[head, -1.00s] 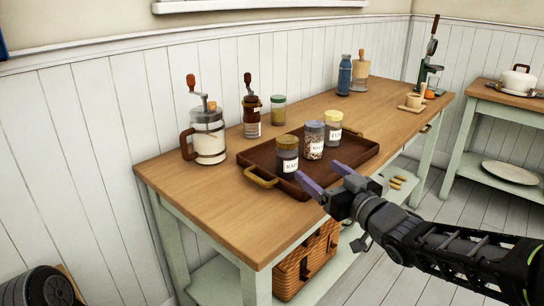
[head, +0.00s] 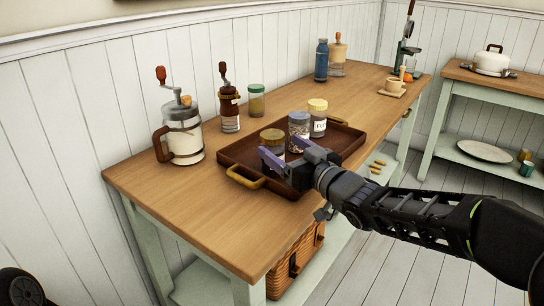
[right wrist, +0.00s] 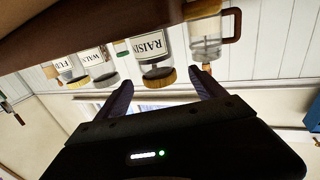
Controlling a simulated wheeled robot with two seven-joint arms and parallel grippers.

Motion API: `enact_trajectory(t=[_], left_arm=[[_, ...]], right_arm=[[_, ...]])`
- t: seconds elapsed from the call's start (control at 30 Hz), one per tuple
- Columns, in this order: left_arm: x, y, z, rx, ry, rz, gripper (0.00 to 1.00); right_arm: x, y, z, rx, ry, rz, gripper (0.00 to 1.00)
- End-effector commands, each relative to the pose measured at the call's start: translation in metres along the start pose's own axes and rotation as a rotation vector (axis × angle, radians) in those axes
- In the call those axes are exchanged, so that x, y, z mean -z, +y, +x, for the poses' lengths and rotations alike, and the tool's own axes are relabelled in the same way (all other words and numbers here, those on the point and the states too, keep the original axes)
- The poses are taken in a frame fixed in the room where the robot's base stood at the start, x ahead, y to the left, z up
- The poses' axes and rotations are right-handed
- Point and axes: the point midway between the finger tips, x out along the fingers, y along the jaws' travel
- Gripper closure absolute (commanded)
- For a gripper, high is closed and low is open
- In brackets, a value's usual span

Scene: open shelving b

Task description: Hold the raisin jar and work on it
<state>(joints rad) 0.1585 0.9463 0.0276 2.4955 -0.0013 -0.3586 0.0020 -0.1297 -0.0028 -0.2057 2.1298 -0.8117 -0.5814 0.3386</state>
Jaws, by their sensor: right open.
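The raisin jar (head: 272,136) has a yellow-brown lid and stands upright at the near left of a dark brown tray (head: 236,151). In the right wrist view the jar (right wrist: 152,48) appears upside down, with "RAISI" legible on its label. My right gripper (head: 286,156) is open, with its purple fingers toward the jar. In the right wrist view the gripper's fingertips (right wrist: 163,84) lie to either side of the jar's lid; contact does not show. In the head view the fingers hide the jar's lower part. My left gripper is not in view.
A walnut jar (head: 299,124) and a yellow-lidded jar (head: 318,118) stand on the tray behind the raisin jar. A crank-topped glass pot (head: 184,136), a grinder (head: 229,108) and a green-lidded jar (head: 257,100) are near the wall. The counter's near left is clear.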

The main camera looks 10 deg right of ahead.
Motion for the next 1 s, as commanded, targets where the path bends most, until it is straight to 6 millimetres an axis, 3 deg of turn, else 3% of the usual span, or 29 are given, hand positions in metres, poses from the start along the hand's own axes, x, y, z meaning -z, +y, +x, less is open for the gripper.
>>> enact_trajectory(t=[0.37, 0.7, 1.0], left_arm=[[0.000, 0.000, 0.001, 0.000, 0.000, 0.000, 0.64], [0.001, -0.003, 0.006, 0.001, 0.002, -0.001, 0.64], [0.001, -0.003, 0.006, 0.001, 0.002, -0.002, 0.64]], right_arm=[[0.000, 0.000, 0.005, 0.000, 0.000, 0.001, 0.20], [0.000, 0.002, 0.048, 0.001, -0.001, 0.000, 0.20], [0.002, 0.003, 0.054, -0.001, 0.000, 0.001, 0.20]])
